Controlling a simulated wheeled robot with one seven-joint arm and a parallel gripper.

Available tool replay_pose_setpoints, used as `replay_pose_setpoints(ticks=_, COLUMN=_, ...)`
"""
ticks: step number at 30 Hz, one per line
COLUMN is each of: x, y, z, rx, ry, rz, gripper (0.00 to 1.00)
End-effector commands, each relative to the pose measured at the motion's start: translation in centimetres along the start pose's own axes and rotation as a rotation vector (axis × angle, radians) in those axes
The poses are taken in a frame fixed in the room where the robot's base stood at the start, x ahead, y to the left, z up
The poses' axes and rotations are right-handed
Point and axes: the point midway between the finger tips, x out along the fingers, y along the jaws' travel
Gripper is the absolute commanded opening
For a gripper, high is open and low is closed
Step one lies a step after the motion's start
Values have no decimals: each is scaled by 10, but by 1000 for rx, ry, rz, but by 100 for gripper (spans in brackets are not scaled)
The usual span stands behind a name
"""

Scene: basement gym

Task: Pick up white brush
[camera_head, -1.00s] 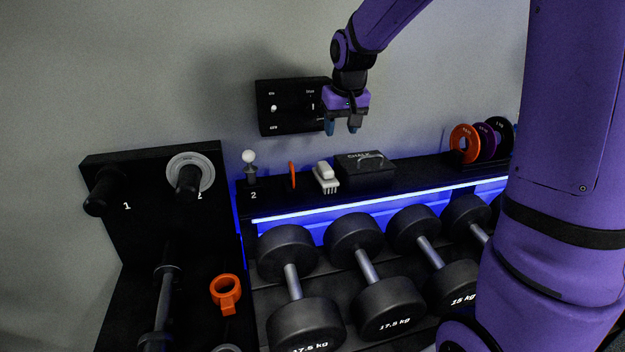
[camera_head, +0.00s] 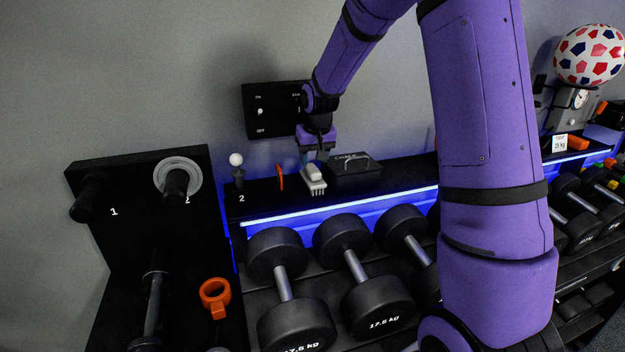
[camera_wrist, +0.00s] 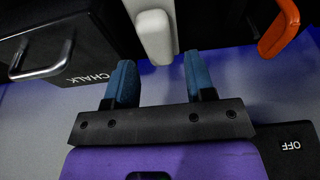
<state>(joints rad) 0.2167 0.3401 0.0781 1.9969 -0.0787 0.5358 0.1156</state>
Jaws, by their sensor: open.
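My gripper (camera_head: 314,158) is above the back end of the brush, pointing down. In the wrist view its two blue fingers (camera_wrist: 158,72) are apart with nothing between them. In the head view the fingers partly overlap the brush's back end, so I cannot tell whether they touch it.
A white-knobbed post (camera_head: 237,168) is further left. The black switch panel (camera_head: 262,118) is on the wall behind. Dumbbells (camera_head: 283,284) fill the rack below.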

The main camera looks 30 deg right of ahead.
Motion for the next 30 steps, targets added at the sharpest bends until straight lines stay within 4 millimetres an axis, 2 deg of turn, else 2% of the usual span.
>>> replay_pose_setpoints(ticks=9, x=42, y=3, z=0, rx=0, ry=-3, rz=0, gripper=50)
replay_pose_setpoints(ticks=17, x=46, y=3, z=0, rx=0, ry=0, rz=0, gripper=50)
replay_pose_setpoints(ticks=18, x=46, y=3, z=0, rx=0, ry=0, rz=0, gripper=45)
replay_pose_setpoints(ticks=23, x=46, y=3, z=0, rx=0, ry=0, rz=0, gripper=10)
replay_pose_setpoints(ticks=25, x=46, y=3, z=0, rx=0, ry=0, rz=0, gripper=10)
replay_pose_setpoints(ticks=26, x=46, y=3, z=0, rx=0, ry=0, rz=0, gripper=6)
replay_pose_setpoints(ticks=30, x=46, y=3, z=0, rx=0, ry=0, rz=0, gripper=6)
